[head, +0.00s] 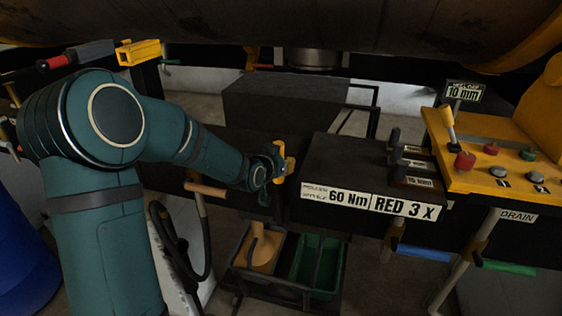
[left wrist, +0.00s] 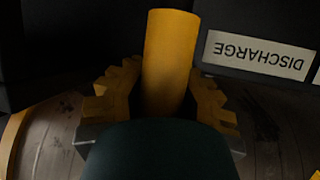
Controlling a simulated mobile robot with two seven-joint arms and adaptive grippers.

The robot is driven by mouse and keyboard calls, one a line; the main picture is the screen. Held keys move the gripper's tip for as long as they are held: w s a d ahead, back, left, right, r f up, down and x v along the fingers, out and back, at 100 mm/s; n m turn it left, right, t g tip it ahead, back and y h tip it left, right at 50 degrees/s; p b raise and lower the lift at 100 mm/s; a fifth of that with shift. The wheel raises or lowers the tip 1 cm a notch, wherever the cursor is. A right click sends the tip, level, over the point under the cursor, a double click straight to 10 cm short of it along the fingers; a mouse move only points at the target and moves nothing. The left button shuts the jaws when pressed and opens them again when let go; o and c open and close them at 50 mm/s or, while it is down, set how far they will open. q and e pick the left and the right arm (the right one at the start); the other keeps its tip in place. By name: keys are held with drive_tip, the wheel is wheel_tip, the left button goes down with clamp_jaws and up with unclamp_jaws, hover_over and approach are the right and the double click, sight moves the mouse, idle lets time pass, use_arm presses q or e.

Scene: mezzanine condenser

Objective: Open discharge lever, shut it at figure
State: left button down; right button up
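The discharge lever shows in the left wrist view as a yellow cylindrical handle (left wrist: 170,50), with an upside-down DISCHARGE label (left wrist: 258,55) to its right. In the head view my left gripper (head: 281,162) is at the front of the dark bench, left of the black box; the lever is hard to tell from the yellow fingers there. A small sign (head: 463,92) reads 10 mm; its upper line is unclear. My right gripper is not in view.
A black box (head: 345,165) carries labels 60 Nm and RED 3 X. A yellow control panel (head: 490,165) with buttons stands right, above a DRAIN label and blue (head: 423,253) and green (head: 508,267) handles.

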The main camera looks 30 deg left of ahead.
use_arm(q)
drive_tip(key=shift+a, duration=0.2)
drive_tip(key=c, duration=0.6)
unclamp_jaws()
drive_tip(key=shift+s, duration=0.1)
drive_tip(key=shift+d, duration=0.1)
